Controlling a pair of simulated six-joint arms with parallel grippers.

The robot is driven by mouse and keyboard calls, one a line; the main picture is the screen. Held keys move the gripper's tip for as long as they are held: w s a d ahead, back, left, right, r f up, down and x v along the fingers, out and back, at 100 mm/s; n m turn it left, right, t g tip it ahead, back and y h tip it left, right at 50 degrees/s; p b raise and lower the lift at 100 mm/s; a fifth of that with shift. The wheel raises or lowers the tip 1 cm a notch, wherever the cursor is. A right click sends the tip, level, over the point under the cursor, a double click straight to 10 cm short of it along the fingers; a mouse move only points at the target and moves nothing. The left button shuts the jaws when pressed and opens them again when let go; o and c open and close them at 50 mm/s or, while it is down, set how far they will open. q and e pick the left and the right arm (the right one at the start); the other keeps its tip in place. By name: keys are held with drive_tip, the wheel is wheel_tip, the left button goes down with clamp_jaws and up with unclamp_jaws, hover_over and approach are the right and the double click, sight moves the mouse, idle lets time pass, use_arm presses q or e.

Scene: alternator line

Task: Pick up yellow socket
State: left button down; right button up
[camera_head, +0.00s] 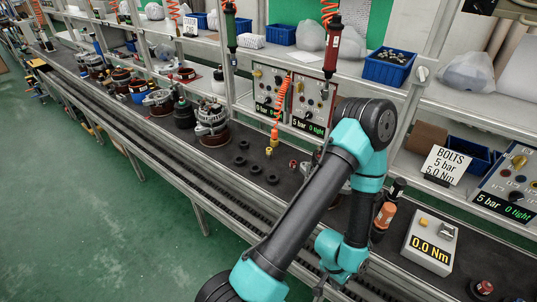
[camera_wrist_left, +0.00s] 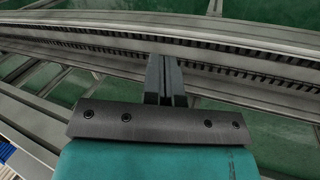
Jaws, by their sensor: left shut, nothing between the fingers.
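My left gripper (camera_head: 319,290) is low in the head view, beyond the bench's front edge and well apart from the yellow piece. In the left wrist view its two fingers (camera_wrist_left: 164,62) are together and empty, over the rail and green floor. The yellow piece is not in the left wrist view. My right gripper is not in view.
Several black rings (camera_head: 255,168) lie near the yellow piece. An alternator (camera_head: 211,122) stands to their left. A torque display box (camera_head: 431,243) and an orange-banded tool (camera_head: 384,216) stand at right. A red-handled driver (camera_head: 333,48) hangs above. A roller rail (camera_head: 190,180) runs along the front.

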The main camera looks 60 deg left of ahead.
use_arm(q)
drive_tip(key=c, duration=0.8)
unclamp_jaws()
